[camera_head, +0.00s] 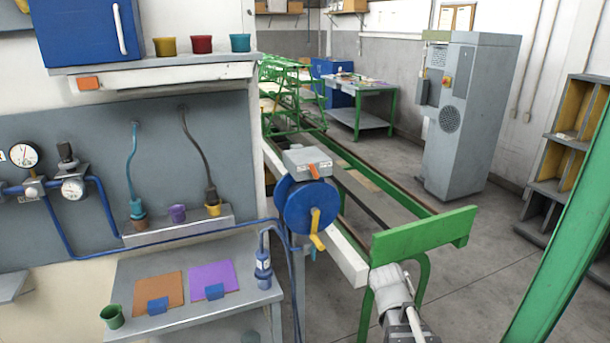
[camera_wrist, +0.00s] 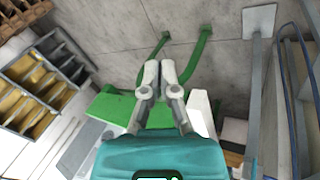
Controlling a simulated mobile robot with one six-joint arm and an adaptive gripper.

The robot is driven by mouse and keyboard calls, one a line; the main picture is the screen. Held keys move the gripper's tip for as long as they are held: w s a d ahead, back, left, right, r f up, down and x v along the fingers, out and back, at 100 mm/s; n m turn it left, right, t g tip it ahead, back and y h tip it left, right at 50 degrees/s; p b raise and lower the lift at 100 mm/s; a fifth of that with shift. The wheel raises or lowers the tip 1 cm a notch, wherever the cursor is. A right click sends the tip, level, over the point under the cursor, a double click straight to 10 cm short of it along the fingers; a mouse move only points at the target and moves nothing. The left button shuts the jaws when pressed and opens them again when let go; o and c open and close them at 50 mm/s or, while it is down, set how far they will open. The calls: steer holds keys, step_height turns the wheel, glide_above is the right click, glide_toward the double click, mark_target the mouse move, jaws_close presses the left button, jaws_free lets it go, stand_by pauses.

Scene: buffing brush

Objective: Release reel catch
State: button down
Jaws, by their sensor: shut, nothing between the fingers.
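A blue reel (camera_head: 306,207) with a yellow crank handle (camera_head: 317,230) is mounted at the near end of the white rail. A grey box (camera_head: 307,160) sits just above it, with a small orange lever (camera_head: 314,171) on its front that looks like the reel catch. My gripper (camera_wrist: 160,70) shows in the wrist view with its pale fingers together and nothing between them, over grey floor. The head view shows only part of my arm, at the bottom right of the reel; the fingers cannot be made out there. I cannot make out the reel or lever in the wrist view.
A green crossbar (camera_head: 424,235) ends the rail frame, right of the reel. A blue hose (camera_head: 215,229) runs along the left wall towards the reel. A small shelf (camera_head: 190,292) with orange and purple mats is at the lower left.

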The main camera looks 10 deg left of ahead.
steer(key=w+a+r+n+t+h+p, duration=0.1)
steer(key=w+a+r+n+t+h, duration=0.4)
steer(key=w+a+r+n+t, duration=0.5)
steer(key=a+r+n+t+y, duration=0.1)
steer(key=a+r+n+t, duration=0.1)
steer(key=a+r, duration=0.3)
steer(key=a+r+n+t+y, duration=0.2)
steer(key=a+r+t, duration=0.1)
steer(key=a, duration=0.8)
steer(key=a+r+n+t+y+p, duration=0.1)
steer(key=a+r+n+t+y, duration=0.1)
steer(key=a+r, duration=0.4)
steer(key=a+n+t, duration=0.1)
steer(key=a, duration=0.2)
steer(key=shift+r+t, duration=0.3)
steer(key=shift+w, duration=0.2)
